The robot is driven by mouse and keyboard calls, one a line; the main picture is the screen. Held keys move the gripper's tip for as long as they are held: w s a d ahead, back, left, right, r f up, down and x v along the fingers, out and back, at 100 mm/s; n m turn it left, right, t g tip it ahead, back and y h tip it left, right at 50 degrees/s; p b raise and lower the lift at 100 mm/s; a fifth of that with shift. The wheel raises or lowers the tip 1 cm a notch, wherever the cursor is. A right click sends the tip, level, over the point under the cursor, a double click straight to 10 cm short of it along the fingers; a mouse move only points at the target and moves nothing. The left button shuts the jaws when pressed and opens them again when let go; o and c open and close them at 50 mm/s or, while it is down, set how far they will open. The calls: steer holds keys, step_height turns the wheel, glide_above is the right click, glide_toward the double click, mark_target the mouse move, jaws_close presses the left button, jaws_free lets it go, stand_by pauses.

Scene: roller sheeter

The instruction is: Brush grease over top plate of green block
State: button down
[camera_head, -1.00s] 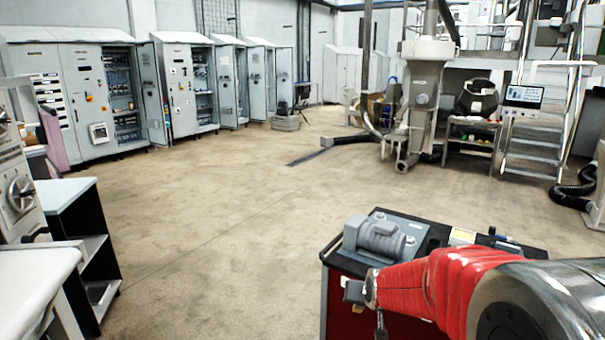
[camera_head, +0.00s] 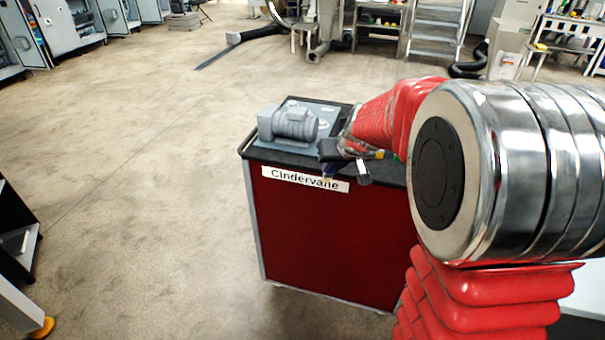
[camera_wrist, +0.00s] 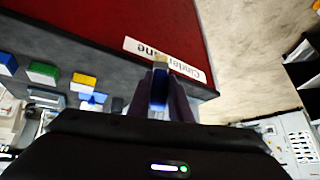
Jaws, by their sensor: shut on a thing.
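My gripper (camera_wrist: 160,100) is shut on a blue-handled brush (camera_wrist: 159,88) with a pale tip, seen between its dark fingers in the wrist view. In the head view my gripper (camera_head: 330,162) is at the front edge of the cart top, and a small blue part of the brush shows below it. The green block (camera_wrist: 43,72) lies on the dark cart top to the left in the wrist view, apart from the brush. In the head view my arm hides most of that area.
A yellow block (camera_wrist: 84,82) and blue blocks (camera_wrist: 8,62) lie near the green one. The red cart (camera_head: 330,235) bears a "Cindervane" label (camera_head: 305,179). A grey motor (camera_head: 288,123) stands on its top at the left.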

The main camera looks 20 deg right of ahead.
steer(key=s+d+r+n+g, duration=0.1)
steer(key=s+d+r, duration=0.6)
steer(key=d, duration=0.2)
steer(key=s+d+r+n+g, duration=0.1)
steer(key=s+d+r+n, duration=0.1)
steer(key=s+d+r, duration=0.5)
steer(key=d, duration=0.2)
steer(key=shift+s+d+n+g+y, duration=0.3)
steer(key=shift+s+g+y, duration=0.1)
steer(key=shift+s, duration=0.15)
